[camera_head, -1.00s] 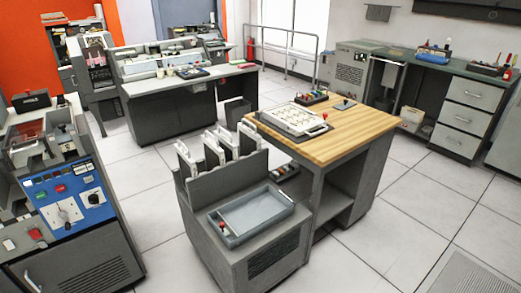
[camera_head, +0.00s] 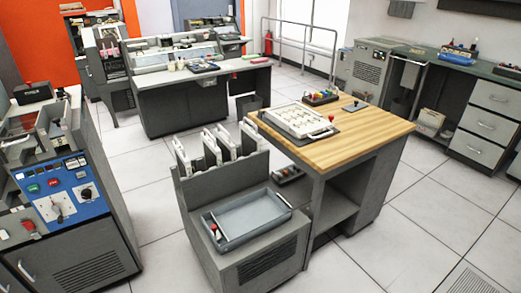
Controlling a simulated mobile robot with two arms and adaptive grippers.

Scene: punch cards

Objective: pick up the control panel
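A flat white panel (camera_head: 301,121) with rows of dark marks lies on a dark base on the wooden table top (camera_head: 355,142). A red knob (camera_head: 331,117) stands at its right end. I take this as the control panel, though I cannot be sure. Several pale upright panels (camera_head: 215,146) with handles stand in slots of the grey cabinet in front of the table. A blue panel (camera_head: 69,203) with switches and dials is set into the machine at the left. Neither of my grippers is in view.
A grey tray (camera_head: 248,235) sits on the low grey cabinet (camera_head: 265,268). A desk (camera_head: 200,105) stands behind, a bench (camera_head: 487,77) at right. Tiled floor (camera_head: 420,225) is free at right.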

